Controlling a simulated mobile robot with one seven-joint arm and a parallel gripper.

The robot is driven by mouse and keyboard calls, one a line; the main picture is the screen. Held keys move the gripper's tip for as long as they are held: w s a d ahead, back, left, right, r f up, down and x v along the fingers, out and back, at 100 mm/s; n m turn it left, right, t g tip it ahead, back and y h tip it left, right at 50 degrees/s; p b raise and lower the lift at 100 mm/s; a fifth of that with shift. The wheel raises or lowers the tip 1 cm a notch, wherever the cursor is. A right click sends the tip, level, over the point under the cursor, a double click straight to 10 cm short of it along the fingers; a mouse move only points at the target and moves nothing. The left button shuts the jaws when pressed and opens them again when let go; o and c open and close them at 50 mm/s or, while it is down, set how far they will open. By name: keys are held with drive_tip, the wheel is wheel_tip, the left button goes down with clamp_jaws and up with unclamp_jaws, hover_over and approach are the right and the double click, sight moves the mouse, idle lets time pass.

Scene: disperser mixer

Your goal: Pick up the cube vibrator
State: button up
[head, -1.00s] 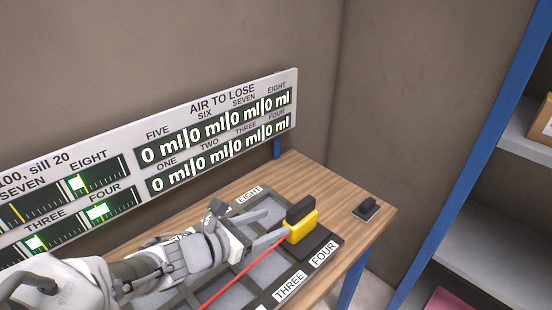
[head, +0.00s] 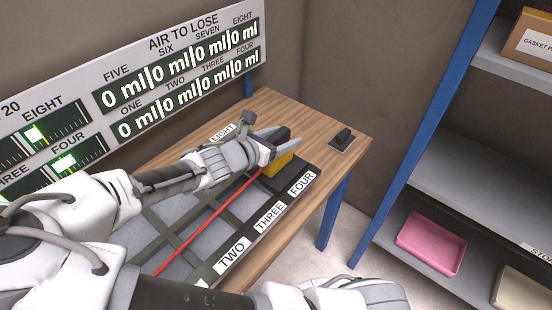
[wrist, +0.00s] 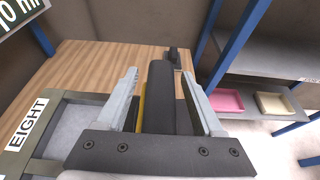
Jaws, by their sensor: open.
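The cube vibrator, a yellow block (head: 277,167) with a black top, stands at the far right end of the gridded frame, near the label FOUR. My gripper (head: 287,146) reaches to it from the left and partly hides it. In the wrist view, my open fingers (wrist: 160,74) stand on either side of the black top (wrist: 160,100). A strip of yellow (wrist: 140,108) shows beside the left finger, and a gap shows at the right finger. Whether either finger touches it I cannot tell.
A gridded frame (head: 196,248) with numbered labels lies on the wooden table (head: 310,130). A thin red line crosses it. A small black switch (head: 342,140) sits at the table's right end. A shelf with a pink tray (head: 431,243) stands right. The display board (head: 180,30) stands behind.

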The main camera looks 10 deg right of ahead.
drive_tip(key=shift+w+d+f, duration=0.1)
drive_tip(key=shift+w+d, duration=0.05)
drive_tip(key=shift+d, duration=0.05)
clamp_jaws()
idle(0.4)
